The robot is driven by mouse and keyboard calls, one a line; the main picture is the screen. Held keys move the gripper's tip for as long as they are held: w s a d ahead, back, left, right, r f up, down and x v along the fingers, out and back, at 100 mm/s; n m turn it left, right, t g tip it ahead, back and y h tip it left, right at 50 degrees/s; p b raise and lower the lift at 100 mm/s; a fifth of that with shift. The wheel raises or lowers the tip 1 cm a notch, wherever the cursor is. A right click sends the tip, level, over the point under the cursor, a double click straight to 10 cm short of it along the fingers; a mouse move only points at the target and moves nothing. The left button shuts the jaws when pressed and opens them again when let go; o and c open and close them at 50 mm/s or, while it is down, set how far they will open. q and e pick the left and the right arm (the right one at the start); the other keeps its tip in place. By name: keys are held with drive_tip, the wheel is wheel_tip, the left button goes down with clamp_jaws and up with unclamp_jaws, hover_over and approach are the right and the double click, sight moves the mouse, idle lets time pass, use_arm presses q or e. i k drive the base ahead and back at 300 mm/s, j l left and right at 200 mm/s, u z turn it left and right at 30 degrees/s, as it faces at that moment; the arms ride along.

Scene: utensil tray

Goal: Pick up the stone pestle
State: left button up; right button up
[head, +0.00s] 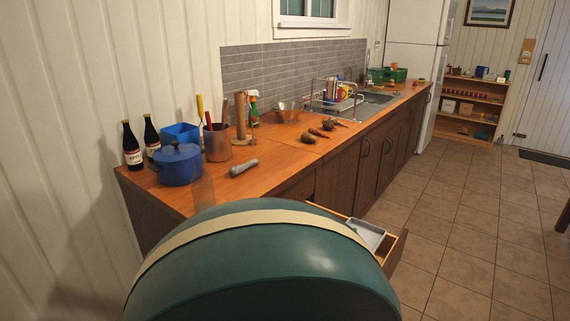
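The stone pestle (243,167) is a grey, club-shaped piece lying on its side on the orange-brown wooden countertop (275,172), near the counter's front edge. It lies to the right of a blue lidded pot (177,164) and in front of a brown utensil holder (217,143). Nothing touches the pestle that I can see. Neither of my grippers is in view.
A clear glass (204,193) stands near the counter's front edge. Two dark bottles (131,146) are behind the pot. Root vegetables (309,138) lie farther along. A drawer with a grey tray (367,233) is open below. Tiled floor (460,225) is clear on the right.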

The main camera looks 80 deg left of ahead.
sight(235, 170)
drive_tip(key=k+j+u, duration=0.15)
drive_tip(key=k+j, duration=0.2)
drive_tip(key=k+j+u, duration=0.2)
drive_tip(key=j, duration=0.3)
drive_tip(key=k, duration=0.1)
